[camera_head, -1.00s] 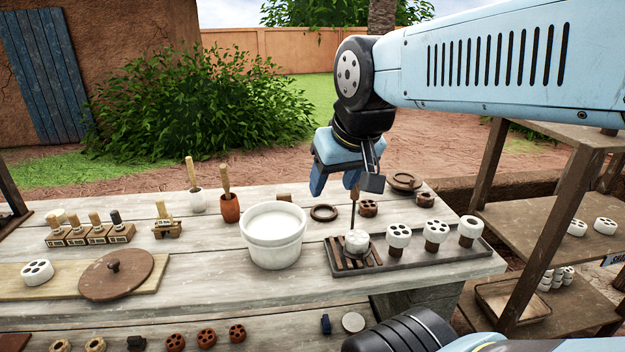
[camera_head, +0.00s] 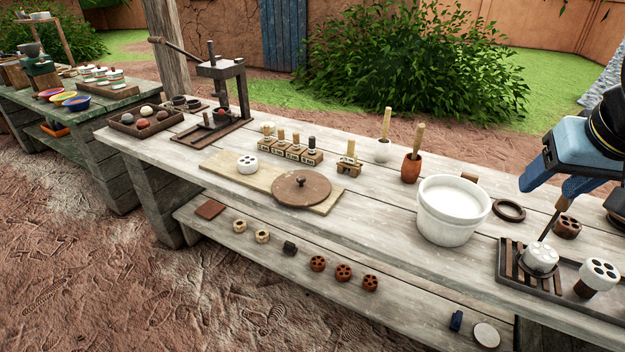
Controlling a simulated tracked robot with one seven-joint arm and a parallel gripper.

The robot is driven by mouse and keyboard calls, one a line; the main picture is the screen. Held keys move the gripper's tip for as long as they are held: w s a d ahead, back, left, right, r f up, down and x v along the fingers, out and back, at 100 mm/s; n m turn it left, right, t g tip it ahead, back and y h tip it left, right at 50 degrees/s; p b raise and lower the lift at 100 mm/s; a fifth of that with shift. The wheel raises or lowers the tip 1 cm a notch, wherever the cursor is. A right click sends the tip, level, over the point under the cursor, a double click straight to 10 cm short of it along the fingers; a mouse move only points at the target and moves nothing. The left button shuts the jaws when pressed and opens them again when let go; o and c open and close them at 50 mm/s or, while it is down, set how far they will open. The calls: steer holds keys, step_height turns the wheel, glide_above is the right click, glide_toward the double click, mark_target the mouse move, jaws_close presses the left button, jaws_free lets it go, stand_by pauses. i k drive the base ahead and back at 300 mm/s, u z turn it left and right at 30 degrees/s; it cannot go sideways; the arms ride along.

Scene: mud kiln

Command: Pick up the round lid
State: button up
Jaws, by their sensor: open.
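The round lid (camera_head: 301,187) is a flat brown disc with a small knob on top. It lies on a pale wooden board (camera_head: 222,164) on the long table, left of the white bucket, and overhangs the board's front edge. My gripper (camera_head: 548,196) is at the right edge of the view, with its blue fingers pointing down. It is open and well to the right of the lid, above the slatted tray area.
A white bucket (camera_head: 452,210) stands between the lid and my gripper. A white piece with holes (camera_head: 247,164) lies on the board left of the lid. Stamps (camera_head: 290,149) and a small wooden stand (camera_head: 348,165) are behind it. A dark press (camera_head: 222,90) stands further left.

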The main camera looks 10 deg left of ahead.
mark_target(302, 189)
steer(key=u, duration=0.15)
steer(key=k, duration=0.5)
steer(key=u, duration=1.3)
steer(key=i, duration=1.2)
steer(key=z, duration=0.25)
